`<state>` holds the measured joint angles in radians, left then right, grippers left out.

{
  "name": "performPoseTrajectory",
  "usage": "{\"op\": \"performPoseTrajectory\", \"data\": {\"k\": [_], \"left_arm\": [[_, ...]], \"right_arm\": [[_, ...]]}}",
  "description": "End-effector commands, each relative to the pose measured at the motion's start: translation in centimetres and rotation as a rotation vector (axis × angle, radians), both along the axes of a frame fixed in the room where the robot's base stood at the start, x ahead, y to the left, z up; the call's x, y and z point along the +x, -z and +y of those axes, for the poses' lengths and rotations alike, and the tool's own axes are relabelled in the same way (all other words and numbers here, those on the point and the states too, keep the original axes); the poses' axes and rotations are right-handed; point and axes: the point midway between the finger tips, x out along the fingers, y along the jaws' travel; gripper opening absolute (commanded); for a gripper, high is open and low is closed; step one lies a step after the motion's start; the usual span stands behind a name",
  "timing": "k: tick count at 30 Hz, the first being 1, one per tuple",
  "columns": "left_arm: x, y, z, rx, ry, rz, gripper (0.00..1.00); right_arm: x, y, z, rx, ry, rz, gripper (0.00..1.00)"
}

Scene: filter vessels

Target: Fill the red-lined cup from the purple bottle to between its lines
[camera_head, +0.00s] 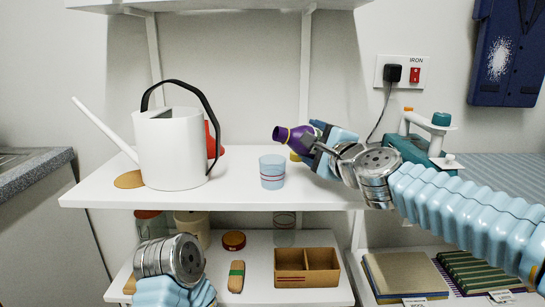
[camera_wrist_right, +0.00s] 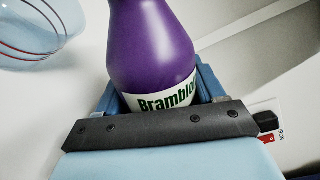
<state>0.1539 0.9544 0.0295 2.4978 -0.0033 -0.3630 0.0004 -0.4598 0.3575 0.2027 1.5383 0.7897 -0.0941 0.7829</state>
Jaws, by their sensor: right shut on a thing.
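The purple bottle (camera_head: 295,138) is held above the white shelf, tipped far over, with its neck pointing left toward the cup. Its label shows in the right wrist view, where the bottle (camera_wrist_right: 150,45) sits between the jaws. My right gripper (camera_head: 319,143) is shut on it. The red-lined cup (camera_head: 272,174), pale blue and see-through, stands upright on the shelf, left of and below the bottle mouth. Part of the cup (camera_wrist_right: 30,35) shows in the right wrist view. No stream is visible, and I cannot tell the cup's liquid level. My left arm's wrist shows low at left, its gripper out of sight.
A white watering can (camera_head: 172,150) with a black handle stands left of the cup, a red thing partly hidden behind it. A round cork-coloured mat (camera_head: 129,180) lies by its spout. A teal device (camera_head: 425,148) stands at right. The lower shelf holds a wooden box (camera_head: 307,268) and jars.

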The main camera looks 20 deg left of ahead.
Motion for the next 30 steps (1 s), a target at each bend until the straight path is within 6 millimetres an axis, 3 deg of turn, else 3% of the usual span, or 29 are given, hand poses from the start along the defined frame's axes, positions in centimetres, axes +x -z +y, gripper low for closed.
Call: {"op": "performPoseTrajectory", "data": {"k": [30], "left_arm": [[0.00,-0.33,-0.02,0.000,0.001,0.000,0.43]], "right_arm": [[0.03,-0.02,-0.08,-0.105,0.000,-0.079,0.26]]}}
